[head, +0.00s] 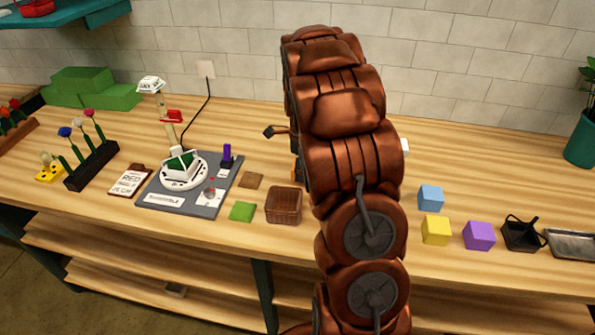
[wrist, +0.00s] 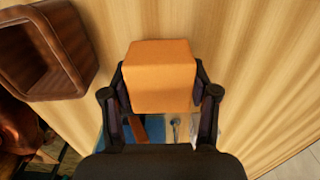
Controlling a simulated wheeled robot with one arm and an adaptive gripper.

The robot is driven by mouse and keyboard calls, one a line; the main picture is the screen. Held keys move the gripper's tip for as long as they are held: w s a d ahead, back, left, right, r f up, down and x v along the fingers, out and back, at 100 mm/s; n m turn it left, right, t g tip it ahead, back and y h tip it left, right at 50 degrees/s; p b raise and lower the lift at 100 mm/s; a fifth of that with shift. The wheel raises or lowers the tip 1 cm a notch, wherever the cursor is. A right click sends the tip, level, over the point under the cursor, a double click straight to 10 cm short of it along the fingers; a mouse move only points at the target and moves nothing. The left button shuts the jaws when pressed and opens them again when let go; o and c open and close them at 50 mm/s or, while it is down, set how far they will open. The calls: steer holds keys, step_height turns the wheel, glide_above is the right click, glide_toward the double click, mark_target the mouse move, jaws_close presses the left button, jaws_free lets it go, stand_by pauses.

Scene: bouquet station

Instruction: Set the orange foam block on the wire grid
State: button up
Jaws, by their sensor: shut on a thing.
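The orange foam block (wrist: 159,78) is between the two dark fingers of my gripper (wrist: 160,95) in the wrist view. The fingers are shut on its sides. Its height above the wooden table is hard to tell. In the head view my copper-coloured arm covers most of the gripper and the block. I cannot make out the wire grid in either view; part of the table is hidden behind my arm.
A brown open box (head: 284,205) stands left of my arm, beside a green square (head: 242,211) and a grey mat (head: 172,200). To the right are blue (head: 431,198), yellow (head: 436,230) and purple (head: 479,235) cubes, a black holder (head: 520,236) and a metal tray (head: 574,244).

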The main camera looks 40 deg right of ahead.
steer(key=shift+f, duration=0.8)
steer(key=shift+f, duration=0.1)
steer(key=shift+f, duration=0.1)
steer(key=o, duration=0.8)
